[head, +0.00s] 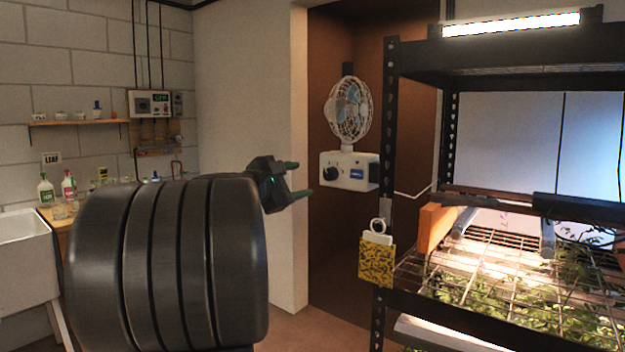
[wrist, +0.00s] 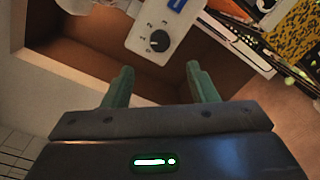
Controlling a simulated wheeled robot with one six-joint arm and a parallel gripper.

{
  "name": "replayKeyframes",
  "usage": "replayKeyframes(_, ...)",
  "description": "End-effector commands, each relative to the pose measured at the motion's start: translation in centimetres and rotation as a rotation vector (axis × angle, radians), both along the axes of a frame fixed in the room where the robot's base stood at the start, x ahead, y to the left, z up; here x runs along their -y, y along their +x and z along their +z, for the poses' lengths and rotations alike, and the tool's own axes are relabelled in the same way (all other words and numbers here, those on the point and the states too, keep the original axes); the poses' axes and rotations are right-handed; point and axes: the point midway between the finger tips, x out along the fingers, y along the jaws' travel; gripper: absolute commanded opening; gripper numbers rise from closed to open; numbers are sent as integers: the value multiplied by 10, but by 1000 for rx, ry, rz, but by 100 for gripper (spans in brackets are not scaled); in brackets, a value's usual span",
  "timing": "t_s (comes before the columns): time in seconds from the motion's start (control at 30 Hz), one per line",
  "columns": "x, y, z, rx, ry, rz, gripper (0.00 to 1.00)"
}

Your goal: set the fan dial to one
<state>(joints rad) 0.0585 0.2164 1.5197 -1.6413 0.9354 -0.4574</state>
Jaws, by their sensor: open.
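A small white fan (head: 349,108) stands on a white control box (head: 356,178) against the brown panel, left of the rack. The box carries a round black dial (head: 330,174) and a blue label. My gripper (head: 300,179) is just left of the box in the head view. Its green fingers (wrist: 158,85) are open and empty, apart from the dial, which lies beyond the fingertips in the wrist view.
A black metal rack (head: 390,150) with wire shelves and seedlings stands on the right. A yellow patterned card (head: 376,262) hangs on its post, with an orange block (head: 436,228) beside it. A white sink (head: 28,250) and a bench with bottles are at the left.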

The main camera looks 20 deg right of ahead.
Motion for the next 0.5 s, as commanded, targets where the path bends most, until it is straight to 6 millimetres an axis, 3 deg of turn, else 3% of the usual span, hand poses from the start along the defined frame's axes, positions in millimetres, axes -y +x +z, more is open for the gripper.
replayKeyframes(0.2,-26,-16,1,0,0,2,53)
replayKeyframes(0.5,-31,-21,1,0,1,-1,53)
